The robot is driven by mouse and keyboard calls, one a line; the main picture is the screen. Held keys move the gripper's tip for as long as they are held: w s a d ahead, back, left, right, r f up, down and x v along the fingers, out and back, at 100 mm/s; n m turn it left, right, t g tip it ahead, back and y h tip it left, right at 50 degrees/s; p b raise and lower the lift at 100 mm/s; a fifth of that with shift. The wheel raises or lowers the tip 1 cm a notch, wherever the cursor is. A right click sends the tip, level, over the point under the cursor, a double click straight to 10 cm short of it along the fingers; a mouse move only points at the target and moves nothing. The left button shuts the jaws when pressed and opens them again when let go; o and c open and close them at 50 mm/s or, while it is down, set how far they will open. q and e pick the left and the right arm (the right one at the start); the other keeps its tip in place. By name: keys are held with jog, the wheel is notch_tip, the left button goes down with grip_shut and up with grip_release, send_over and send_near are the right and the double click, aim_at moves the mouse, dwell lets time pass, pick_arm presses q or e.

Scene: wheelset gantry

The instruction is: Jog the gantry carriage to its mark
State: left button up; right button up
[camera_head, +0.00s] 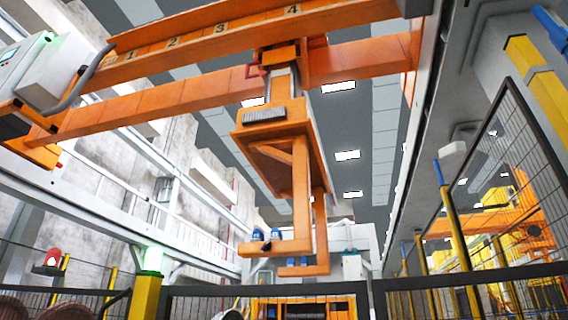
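The orange gantry carriage (285,125) hangs from the orange bridge beam (230,38), seen from below. Its trolley top (283,55) sits in the picture below the numeral 4 (291,9). The numerals 3 (220,28), 2 (172,43) and 1 (131,56) run to the left along the beam. Two hook-shaped orange arms (300,200) reach down from the carriage and look empty. From this angle I cannot tell whether the carriage is exactly in line with a numeral. Neither of my grippers shows, and no jog control is clearly visible.
A dark-framed mesh fence (275,290) crosses the front, with a tall mesh panel (490,180) at right. A yellow post (145,297) carries a lit green lamp (152,258). A red lamp (54,257) stands at left. Orange-yellow machinery (500,235) is behind the right fence.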

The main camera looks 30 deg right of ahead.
pick_arm(q)
grip_shut()
dwell(1.5)
